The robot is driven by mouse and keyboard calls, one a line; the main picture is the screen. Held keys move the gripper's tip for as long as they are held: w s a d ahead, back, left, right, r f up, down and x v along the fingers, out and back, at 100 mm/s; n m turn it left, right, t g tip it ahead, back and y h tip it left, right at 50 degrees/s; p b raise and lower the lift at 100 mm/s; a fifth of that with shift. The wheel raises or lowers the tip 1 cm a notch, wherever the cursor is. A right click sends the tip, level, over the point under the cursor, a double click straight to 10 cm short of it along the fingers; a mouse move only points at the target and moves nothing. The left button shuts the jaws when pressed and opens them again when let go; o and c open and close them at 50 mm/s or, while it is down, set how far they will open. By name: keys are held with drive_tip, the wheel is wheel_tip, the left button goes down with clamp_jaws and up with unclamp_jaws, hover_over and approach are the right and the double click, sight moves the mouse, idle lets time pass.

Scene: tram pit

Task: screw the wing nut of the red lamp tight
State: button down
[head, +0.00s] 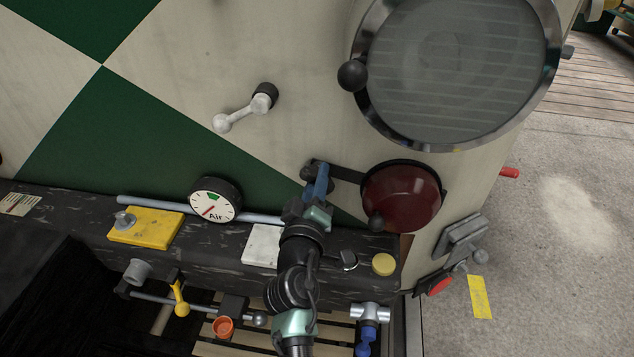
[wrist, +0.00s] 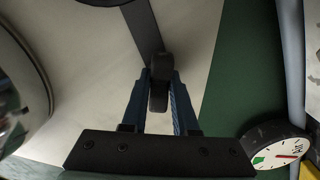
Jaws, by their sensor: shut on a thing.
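The red lamp (head: 402,198) is a dark red dome on the pale body panel. A black strap bracket (head: 349,174) runs left from it to a dark nut. My gripper (head: 319,184) has blue fingers and is at that nut end of the strap. In the wrist view the black wing nut (wrist: 159,88) sits between the two fingertips (wrist: 160,82), which are shut on it. The strap (wrist: 141,28) runs up from it. The nut's far side and thread are hidden, so I cannot tell whether it is seated against the strap.
The large headlight (head: 455,60) with a black knob (head: 352,75) is above right. A white handle (head: 243,109) is above left. The air gauge (head: 215,200) is left of my arm. Yellow pad (head: 146,225), pipes and valves line the dark beam below.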

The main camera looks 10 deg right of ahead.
drive_tip(key=m+b, duration=0.1)
drive_tip(key=m, duration=0.1)
drive_tip(key=m+b, duration=0.4)
drive_tip(key=shift+f, duration=0.25)
drive_tip(key=shift+r+m+b, duration=0.15)
drive_tip(key=shift+m+b, duration=1.35)
drive_tip(key=shift+m, duration=0.5)
drive_tip(key=c, duration=0.7)
unclamp_jaws()
drive_tip(key=shift+r, duration=0.1)
drive_tip(key=shift+s, duration=0.15)
drive_tip(key=p+v, duration=0.1)
drive_tip(key=v, duration=1.1)
drive_tip(key=shift+s+a+p, duration=0.15)
drive_tip(key=shift+s+p, duration=0.2)
drive_tip(key=shift+p, duration=0.05)
